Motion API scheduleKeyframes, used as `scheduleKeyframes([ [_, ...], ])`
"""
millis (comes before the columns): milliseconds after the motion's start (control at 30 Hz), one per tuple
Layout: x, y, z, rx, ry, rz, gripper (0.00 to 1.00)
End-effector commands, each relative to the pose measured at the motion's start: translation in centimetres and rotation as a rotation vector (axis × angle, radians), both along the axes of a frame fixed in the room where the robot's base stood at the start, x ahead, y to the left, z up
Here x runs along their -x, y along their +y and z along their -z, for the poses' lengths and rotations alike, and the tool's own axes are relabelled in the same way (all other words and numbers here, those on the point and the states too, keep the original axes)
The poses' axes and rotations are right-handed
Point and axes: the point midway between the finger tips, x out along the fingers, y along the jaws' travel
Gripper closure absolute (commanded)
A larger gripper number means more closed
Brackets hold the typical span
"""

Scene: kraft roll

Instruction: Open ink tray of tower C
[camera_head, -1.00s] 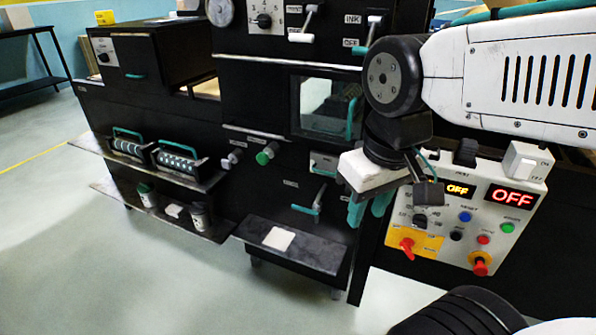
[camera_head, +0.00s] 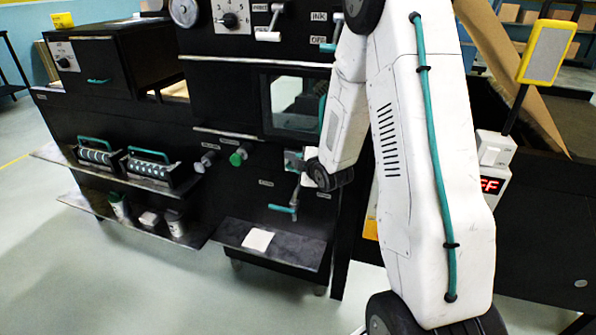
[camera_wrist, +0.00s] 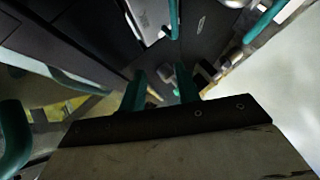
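In the head view the black press tower (camera_head: 225,100) stands in the middle, with an INK label by a teal-tipped lever (camera_head: 328,47) at its upper right. I cannot read a tower letter, or tell which part is the ink tray. A small panel (camera_head: 292,160) and a teal-handled crank (camera_head: 285,208) are low on its front. My wrist is close to that panel; my fingers are not clear there. In the wrist view the two teal fingers of my gripper (camera_wrist: 161,90) stand apart, with no held thing visible between them. Teal bars (camera_wrist: 265,20) lie around and beyond them.
A shelf with two teal-handled rollers (camera_head: 148,168) and a lower shelf with jars (camera_head: 172,222) jut out at left. A low step (camera_head: 290,252) is below the tower. A control box (camera_head: 492,165) is partly behind my arm. The floor in front is clear.

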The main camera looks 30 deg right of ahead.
Motion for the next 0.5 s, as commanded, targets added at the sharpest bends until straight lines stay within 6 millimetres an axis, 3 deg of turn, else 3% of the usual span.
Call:
scheduleKeyframes([
  [33,0.0,-0.8,2.1,0.035,-0.031,-0.019,0.68],
  [200,0.2,-2.2,5.4,0.153,-0.16,-0.069,0.68],
  [500,0.0,-2.9,7.1,0.227,-0.245,-0.087,0.68],
])
